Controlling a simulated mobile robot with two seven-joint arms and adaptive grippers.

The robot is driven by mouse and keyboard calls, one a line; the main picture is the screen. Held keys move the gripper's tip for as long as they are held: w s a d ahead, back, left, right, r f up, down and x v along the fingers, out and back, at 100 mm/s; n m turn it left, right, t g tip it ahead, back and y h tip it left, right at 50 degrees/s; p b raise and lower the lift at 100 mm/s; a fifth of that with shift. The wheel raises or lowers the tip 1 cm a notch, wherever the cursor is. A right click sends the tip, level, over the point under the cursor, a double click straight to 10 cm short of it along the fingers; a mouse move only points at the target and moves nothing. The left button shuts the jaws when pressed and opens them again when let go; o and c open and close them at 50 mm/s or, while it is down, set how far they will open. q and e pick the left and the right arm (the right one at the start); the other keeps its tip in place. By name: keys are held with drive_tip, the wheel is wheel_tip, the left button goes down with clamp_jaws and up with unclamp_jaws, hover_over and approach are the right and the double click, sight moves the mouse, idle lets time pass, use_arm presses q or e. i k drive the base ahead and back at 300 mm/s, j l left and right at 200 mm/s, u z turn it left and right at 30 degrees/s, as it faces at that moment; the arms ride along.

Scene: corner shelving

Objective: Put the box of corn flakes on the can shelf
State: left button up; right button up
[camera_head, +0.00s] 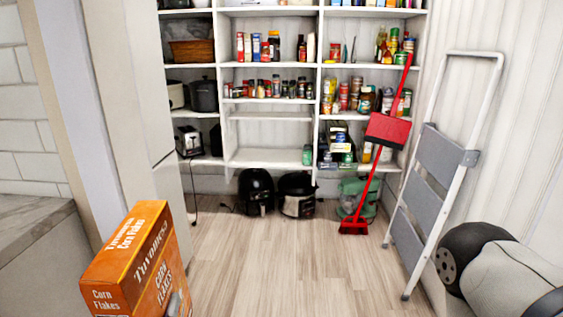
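The orange box of corn flakes (133,252) is large and close at the lower left, slightly tilted, its bottom cut off by the frame. A grey fingertip of my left gripper (175,304) lies against its front face; the gripper looks shut on the box, but the rest of it is hidden or out of frame. Cans and jars crowd the right-hand bay of the white shelving, on the can shelf (372,117) at mid height. The box is far in front of the shelves. My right arm shows at the lower right; its gripper is out of view.
A grey step ladder (440,155) leans at the right wall. A red broom and dustpan (388,129) stand before the right bay. Black appliances (256,191) and a green mixer (357,198) sit on the floor below. The wooden floor (290,265) in the middle is clear.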

sight(263, 160)
drive_tip(key=i+l+z, duration=0.1)
drive_tip(key=i, duration=0.55)
drive_tip(key=i+l+z, duration=0.15)
drive_tip(key=i+l, duration=0.15)
drive_tip(key=i, duration=0.3)
drive_tip(key=i+l+z, duration=0.1)
drive_tip(key=i, duration=0.55)
drive_tip(key=i+j+u, duration=0.15)
drive_tip(key=i, duration=0.85)
drive_tip(key=i+j+u, duration=0.15)
drive_tip(key=i, duration=0.85)
drive_tip(key=i+j+z, duration=0.1)
drive_tip(key=i+j, duration=0.15)
drive_tip(key=i, duration=0.1)
